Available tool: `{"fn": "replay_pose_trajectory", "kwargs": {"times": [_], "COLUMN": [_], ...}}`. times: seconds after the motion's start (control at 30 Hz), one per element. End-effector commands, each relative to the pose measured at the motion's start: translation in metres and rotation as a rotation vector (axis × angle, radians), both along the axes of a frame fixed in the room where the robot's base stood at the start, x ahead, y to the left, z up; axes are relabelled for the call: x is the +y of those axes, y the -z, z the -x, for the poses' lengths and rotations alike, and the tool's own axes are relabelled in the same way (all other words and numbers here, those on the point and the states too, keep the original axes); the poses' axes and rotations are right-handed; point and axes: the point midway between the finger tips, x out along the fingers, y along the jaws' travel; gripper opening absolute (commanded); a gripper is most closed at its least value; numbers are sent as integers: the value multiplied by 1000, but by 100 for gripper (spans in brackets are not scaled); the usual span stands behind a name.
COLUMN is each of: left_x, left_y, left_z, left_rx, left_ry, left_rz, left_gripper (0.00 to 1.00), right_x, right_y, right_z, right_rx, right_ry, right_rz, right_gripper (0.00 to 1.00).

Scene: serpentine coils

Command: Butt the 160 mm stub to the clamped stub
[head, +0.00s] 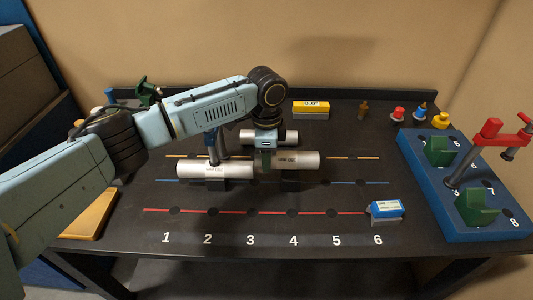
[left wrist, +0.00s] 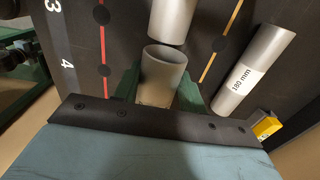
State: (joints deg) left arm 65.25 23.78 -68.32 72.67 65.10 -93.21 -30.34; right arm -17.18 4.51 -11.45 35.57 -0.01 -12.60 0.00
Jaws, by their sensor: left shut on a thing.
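My left gripper (head: 266,160) is shut on a light grey tube stub (head: 298,160) above the middle of the bench. Its printed label is too small to read. In the left wrist view, the held stub (left wrist: 162,72) sits between the green fingers. Its open end faces the clamped stub (left wrist: 174,17), with a narrow dark gap between them. My right gripper is out of view.
A 180 mm tube (head: 287,136) lies behind; its label reads in the left wrist view (left wrist: 254,70). A yellow display box (head: 311,107) stands at the back. A blue-white box (head: 387,209) is near number 6. A blue rack (head: 420,185) holds green and red tools. The front strip is clear.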

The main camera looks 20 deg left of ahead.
Motion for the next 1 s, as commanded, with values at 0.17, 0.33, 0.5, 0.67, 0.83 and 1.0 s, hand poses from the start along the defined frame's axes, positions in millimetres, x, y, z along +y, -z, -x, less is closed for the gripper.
{"fn": "replay_pose_trajectory", "kwargs": {"times": [0.17,0.33,0.5,0.67,0.83,1.0], "left_x": [-1,-1,-1,-1,-1,-1], "left_y": [6,12,18,22,23,23], "left_z": [0,0,0,0,0,0], "left_rx": [-1,-1,-1,-2,-2,-2], "left_ry": [0,1,1,1,1,0], "left_rz": [2,2,2,2,2,2], "left_gripper": [2,2,2,2,2,2], "right_x": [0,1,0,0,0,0], "right_y": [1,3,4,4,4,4], "right_z": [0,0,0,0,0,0], "right_rx": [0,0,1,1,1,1], "right_ry": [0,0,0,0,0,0], "right_rz": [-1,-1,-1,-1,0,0], "right_gripper": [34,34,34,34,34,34]}}
